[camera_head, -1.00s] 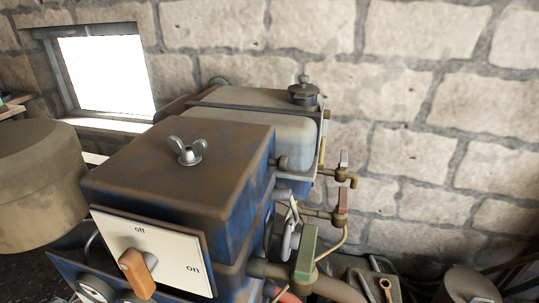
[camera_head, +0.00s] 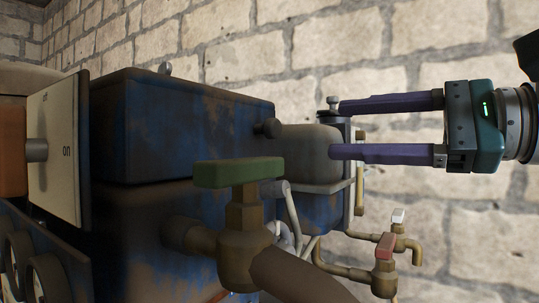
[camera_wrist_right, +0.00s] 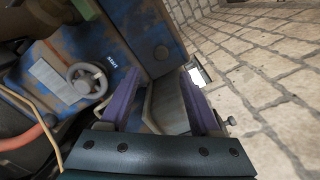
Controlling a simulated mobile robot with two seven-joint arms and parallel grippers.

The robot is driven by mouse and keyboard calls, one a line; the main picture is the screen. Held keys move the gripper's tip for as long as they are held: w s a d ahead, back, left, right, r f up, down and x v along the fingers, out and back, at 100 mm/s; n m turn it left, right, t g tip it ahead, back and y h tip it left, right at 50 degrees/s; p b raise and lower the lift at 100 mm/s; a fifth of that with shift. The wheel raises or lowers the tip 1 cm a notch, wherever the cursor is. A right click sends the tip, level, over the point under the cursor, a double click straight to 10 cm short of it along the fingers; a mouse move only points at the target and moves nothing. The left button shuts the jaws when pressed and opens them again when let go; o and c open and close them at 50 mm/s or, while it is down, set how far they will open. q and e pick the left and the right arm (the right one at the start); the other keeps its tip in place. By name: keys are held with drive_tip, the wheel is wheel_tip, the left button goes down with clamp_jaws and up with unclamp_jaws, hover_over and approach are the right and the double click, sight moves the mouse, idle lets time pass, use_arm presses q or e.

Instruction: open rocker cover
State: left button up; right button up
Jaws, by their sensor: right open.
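The rocker cover (camera_head: 195,125) is a worn blue-brown box on top of the engine in the head view. A small part of its wing nut (camera_head: 165,68) shows above the top edge; the top face itself is hidden. My right gripper (camera_head: 335,128) comes in from the right with two long purple fingers spread apart. Its fingertips are by the grey tank and its cap, beyond the cover. In the right wrist view, the open fingers (camera_wrist_right: 162,84) lie either side of a grey surface, with blue engine parts beyond. My left gripper is not in view.
A green-handled valve (camera_head: 240,173) stands in front of the engine's side. The grey tank (camera_head: 312,145) has a dark cap (camera_head: 333,104). The on/off switch panel (camera_head: 58,150) is at left. A stone wall stands behind.

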sight(278, 129)
drive_tip(key=p+x, duration=0.2)
drive_tip(key=x, duration=0.6)
drive_tip(key=shift+w+a+r+p, duration=0.1)
drive_tip(key=shift+a+r+p, duration=0.1)
drive_tip(key=shift+a+p, duration=0.15)
drive_tip(key=shift+w+a+f, duration=0.1)
drive_tip(key=shift+w+a, duration=0.1)
drive_tip(key=c, duration=0.5)
clamp_jaws()
